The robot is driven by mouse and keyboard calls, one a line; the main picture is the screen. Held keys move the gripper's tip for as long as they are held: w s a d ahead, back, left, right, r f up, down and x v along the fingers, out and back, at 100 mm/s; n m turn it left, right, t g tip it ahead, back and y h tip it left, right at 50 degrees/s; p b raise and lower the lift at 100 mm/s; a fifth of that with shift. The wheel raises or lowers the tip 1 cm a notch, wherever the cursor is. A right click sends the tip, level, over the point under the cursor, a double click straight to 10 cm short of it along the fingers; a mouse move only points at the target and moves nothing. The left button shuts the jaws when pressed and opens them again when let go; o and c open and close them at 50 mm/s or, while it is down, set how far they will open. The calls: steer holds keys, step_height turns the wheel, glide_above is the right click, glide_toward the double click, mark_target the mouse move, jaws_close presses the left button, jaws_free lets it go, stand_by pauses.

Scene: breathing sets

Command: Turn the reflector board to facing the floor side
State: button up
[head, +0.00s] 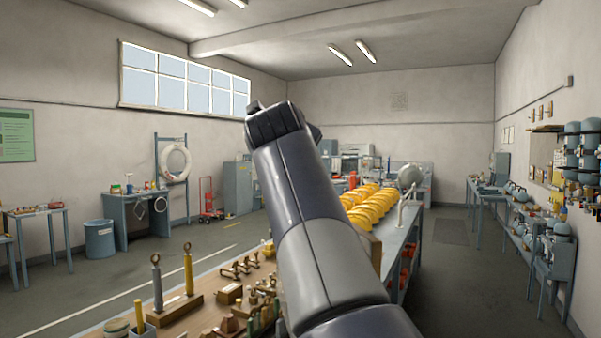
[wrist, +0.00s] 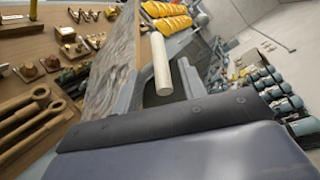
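I cannot make out a reflector board for certain in either view. My arm rises through the middle of the head view, and the dark end with my gripper (head: 275,122) is up in front of the back wall, well above the workbench.
A wooden workbench (head: 215,290) with brass fittings and two upright rods stands below. Yellow ribbed hoses (head: 368,203) lie on the bench behind. A blue bin (head: 99,238) and a blue desk (head: 131,213) stand left. Equipment benches line the right wall. The right aisle (head: 450,270) is clear.

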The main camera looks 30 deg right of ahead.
steer(key=b+v, duration=0.1)
steer(key=v, duration=0.4)
steer(key=shift+s+a, duration=0.2)
steer(key=shift+s, duration=0.1)
